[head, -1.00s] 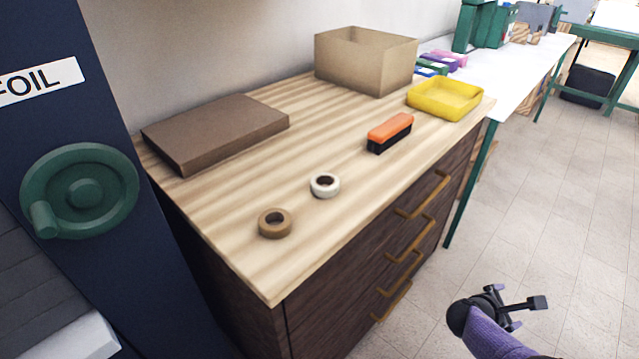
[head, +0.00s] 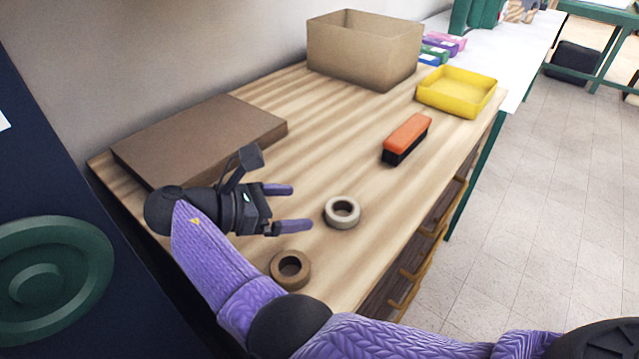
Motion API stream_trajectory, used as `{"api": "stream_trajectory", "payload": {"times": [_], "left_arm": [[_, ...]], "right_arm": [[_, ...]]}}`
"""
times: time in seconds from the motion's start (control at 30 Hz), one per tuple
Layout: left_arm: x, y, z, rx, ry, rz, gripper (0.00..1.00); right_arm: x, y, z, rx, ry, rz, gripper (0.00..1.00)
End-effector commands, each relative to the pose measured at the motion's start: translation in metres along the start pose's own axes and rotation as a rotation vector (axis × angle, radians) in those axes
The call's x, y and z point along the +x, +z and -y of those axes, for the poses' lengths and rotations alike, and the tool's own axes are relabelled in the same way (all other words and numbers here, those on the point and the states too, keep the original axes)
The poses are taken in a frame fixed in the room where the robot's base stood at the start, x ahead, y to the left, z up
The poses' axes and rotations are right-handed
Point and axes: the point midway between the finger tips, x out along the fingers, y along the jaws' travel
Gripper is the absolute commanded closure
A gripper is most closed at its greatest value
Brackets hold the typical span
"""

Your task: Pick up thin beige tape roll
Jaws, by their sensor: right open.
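Two tape rolls lie flat on the wooden cabinet top. One is a pale, beige-white roll (head: 329,219) with a dark hole. The other is a browner tan roll (head: 290,284), nearer the front corner. My right gripper (head: 301,208) is open and empty, its two purple fingers pointing right toward the pale roll. A short gap shows between the fingertips and that roll in the picture. The tan roll lies below the fingers in the picture, close to my right forearm. My left gripper is out of view.
A flat brown box (head: 200,140) lies behind my right gripper. An orange and black brush (head: 406,139), a yellow tray (head: 455,103) and an open cardboard box (head: 345,60) stand farther back. The wood (head: 330,140) between them is clear.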

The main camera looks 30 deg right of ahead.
Motion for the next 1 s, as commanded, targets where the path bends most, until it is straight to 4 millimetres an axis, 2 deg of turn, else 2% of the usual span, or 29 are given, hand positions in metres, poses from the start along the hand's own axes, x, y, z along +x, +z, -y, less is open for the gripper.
{"api": "stream_trajectory", "payload": {"times": [0.07, 0.3, 0.4, 0.53, 0.63, 0.8, 0.87, 1.0], "left_arm": [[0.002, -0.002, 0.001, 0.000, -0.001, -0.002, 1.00], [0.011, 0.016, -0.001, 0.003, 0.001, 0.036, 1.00], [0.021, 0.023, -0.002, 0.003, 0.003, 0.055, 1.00], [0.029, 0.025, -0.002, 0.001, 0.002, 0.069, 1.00], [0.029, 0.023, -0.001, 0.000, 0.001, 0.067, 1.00], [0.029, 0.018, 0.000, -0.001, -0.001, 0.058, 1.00], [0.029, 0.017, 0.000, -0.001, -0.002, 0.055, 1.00], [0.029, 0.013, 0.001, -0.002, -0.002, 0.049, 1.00]], "right_arm": [[0.002, -0.004, 0.001, -0.004, 0.008, -0.015, 0.00], [0.044, -0.006, 0.001, -0.004, 0.008, -0.013, 0.00], [0.066, -0.011, 0.002, -0.005, 0.005, -0.012, 0.00], [0.089, -0.010, 0.003, -0.005, 0.006, -0.011, 0.00], [0.095, -0.008, 0.002, -0.006, 0.009, -0.010, 0.00], [0.095, -0.006, 0.002, -0.005, 0.010, -0.010, 0.00], [0.095, -0.006, 0.002, -0.005, 0.010, -0.010, 0.11], [0.094, -0.006, 0.002, -0.005, 0.010, -0.011, 0.40]]}}
